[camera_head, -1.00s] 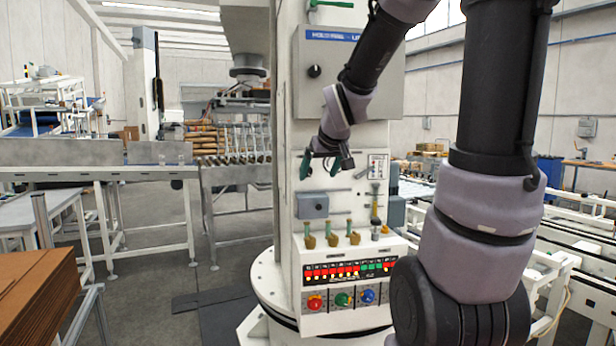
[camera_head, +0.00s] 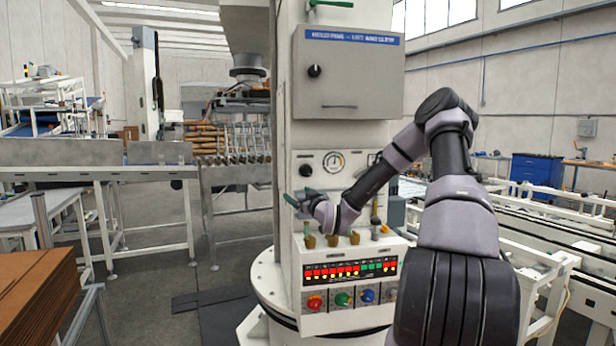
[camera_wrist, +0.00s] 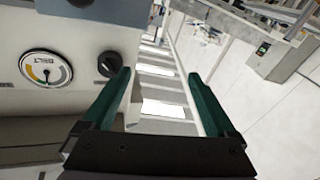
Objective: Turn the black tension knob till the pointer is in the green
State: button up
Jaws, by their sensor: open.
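The black tension knob (camera_head: 306,170) sits on the pale column panel, just left of the round gauge (camera_head: 333,162). In the wrist view the black knob (camera_wrist: 108,64) is just left of the left fingertip, outside the jaws. The gauge (camera_wrist: 45,70), marked BELT, shows left of it with a coloured band. I cannot tell surely where its pointer stands. My gripper (camera_head: 303,196) is a little below the knob, with its green fingers pointing left. It is open and empty, and in the wrist view a gap (camera_wrist: 157,80) lies between the fingertips.
A grey cabinet (camera_head: 348,75) with another black knob (camera_head: 314,71) hangs above. Below are brass-coloured fittings (camera_head: 332,240), an indicator strip (camera_head: 350,270) and coloured buttons (camera_head: 342,299). A roller conveyor (camera_head: 235,175) stands to the left.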

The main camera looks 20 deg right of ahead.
aim_at(307, 174)
jog(key=d+r+m+t+h, duration=0.1)
jog(key=d+m+t+h, duration=0.25)
jog(key=d, duration=0.25)
jog(key=shift+h, duration=0.25)
jog(key=x, duration=1)
jog(key=shift+w+d+r, duration=0.2)
jog(key=shift+w+d, duration=0.05)
jog(key=shift+w, duration=0.05)
jog(key=c, duration=1.4)
jog(key=shift+o, duration=0.2)
jog(key=m+h, duration=0.2)
jog(key=m, duration=0.2)
jog(key=shift+a+f, duration=0.1)
jog(key=shift+a, duration=0.1)
jog(key=o, duration=1.4)
jog(key=shift+c, duration=0.2)
jog(key=shift+s, duration=0.1)
